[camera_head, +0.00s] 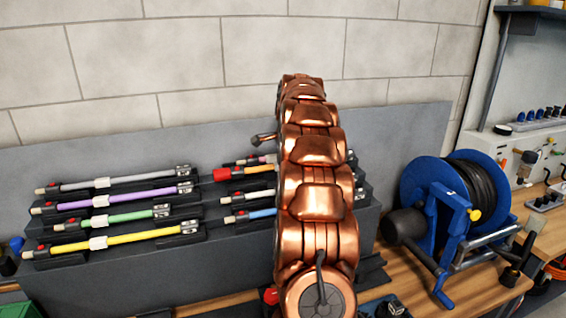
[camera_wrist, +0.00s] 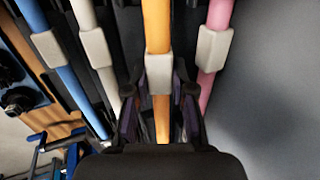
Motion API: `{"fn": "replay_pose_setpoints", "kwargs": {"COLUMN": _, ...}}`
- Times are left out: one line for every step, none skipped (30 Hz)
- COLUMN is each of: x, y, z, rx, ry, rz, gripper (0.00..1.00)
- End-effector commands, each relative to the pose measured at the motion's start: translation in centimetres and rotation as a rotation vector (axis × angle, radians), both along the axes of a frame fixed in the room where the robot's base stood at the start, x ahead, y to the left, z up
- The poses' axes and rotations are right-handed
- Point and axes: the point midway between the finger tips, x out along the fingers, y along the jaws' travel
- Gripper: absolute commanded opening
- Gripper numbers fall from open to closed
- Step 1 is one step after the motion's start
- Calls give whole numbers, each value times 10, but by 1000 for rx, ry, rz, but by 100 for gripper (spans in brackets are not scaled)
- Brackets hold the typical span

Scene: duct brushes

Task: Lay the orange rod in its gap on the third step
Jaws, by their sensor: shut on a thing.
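The orange rod (camera_wrist: 157,28) runs through the middle of the wrist view, between a white rod (camera_wrist: 84,12) and a pink rod (camera_wrist: 218,14). My gripper (camera_wrist: 160,112) is shut on the orange rod near its pale collar (camera_wrist: 159,72). In the head view part of the orange rod (camera_head: 262,168) and its red end (camera_head: 222,174) show left of my arm, over the right-hand column of the stepped rack (camera_head: 240,262). My arm hides the gripper and the rod's right part there. I cannot tell whether the rod touches its step.
A blue rod (camera_wrist: 48,52) lies beyond the white one. The rack's left column holds grey (camera_head: 130,180), purple (camera_head: 140,197), green (camera_head: 130,216) and yellow (camera_head: 125,240) rods. A blue hose reel (camera_head: 408,185) stands on the wooden bench to the right. A block wall (camera_head: 190,55) is behind.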

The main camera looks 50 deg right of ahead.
Motion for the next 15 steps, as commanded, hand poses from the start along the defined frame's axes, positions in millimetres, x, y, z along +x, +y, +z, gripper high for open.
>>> {"fn": "replay_pose_setpoints", "kwargs": {"x": 0, "y": 0, "z": 2, "rx": 2, "ry": 4, "rz": 0, "gripper": 0}}
{"fn": "replay_pose_setpoints", "kwargs": {"x": 0, "y": 0, "z": 2, "rx": 3, "ry": 6, "rz": 0, "gripper": 0}}
{"fn": "replay_pose_setpoints", "kwargs": {"x": 0, "y": 0, "z": 2, "rx": 5, "ry": 10, "rz": 0, "gripper": 0}}
{"fn": "replay_pose_setpoints", "kwargs": {"x": 0, "y": 0, "z": 2, "rx": 7, "ry": 12, "rz": 0, "gripper": 0}}
{"fn": "replay_pose_setpoints", "kwargs": {"x": 0, "y": 0, "z": 2, "rx": 8, "ry": 15, "rz": 0, "gripper": 0}}
{"fn": "replay_pose_setpoints", "kwargs": {"x": 0, "y": 0, "z": 2, "rx": 11, "ry": 19, "rz": 0, "gripper": 0}}
{"fn": "replay_pose_setpoints", "kwargs": {"x": 0, "y": 0, "z": 2, "rx": 12, "ry": 22, "rz": 0, "gripper": 0}}
{"fn": "replay_pose_setpoints", "kwargs": {"x": 0, "y": 0, "z": 2, "rx": 14, "ry": 25, "rz": 0, "gripper": 0}}
{"fn": "replay_pose_setpoints", "kwargs": {"x": 0, "y": 0, "z": 2, "rx": 15, "ry": 28, "rz": 0, "gripper": 0}}
{"fn": "replay_pose_setpoints", "kwargs": {"x": 0, "y": 0, "z": 2, "rx": 17, "ry": 31, "rz": 0, "gripper": 0}}
{"fn": "replay_pose_setpoints", "kwargs": {"x": 0, "y": 0, "z": 2, "rx": 18, "ry": 33, "rz": 0, "gripper": 0}}
{"fn": "replay_pose_setpoints", "kwargs": {"x": 0, "y": 0, "z": 2, "rx": 21, "ry": 38, "rz": 0, "gripper": 0}}
{"fn": "replay_pose_setpoints", "kwargs": {"x": 1, "y": 0, "z": 3, "rx": 22, "ry": 39, "rz": 0, "gripper": 0}}
{"fn": "replay_pose_setpoints", "kwargs": {"x": 1, "y": 0, "z": 2, "rx": 23, "ry": 42, "rz": 0, "gripper": 0}}
{"fn": "replay_pose_setpoints", "kwargs": {"x": 1, "y": -1, "z": 2, "rx": 25, "ry": 46, "rz": 0, "gripper": 0}}
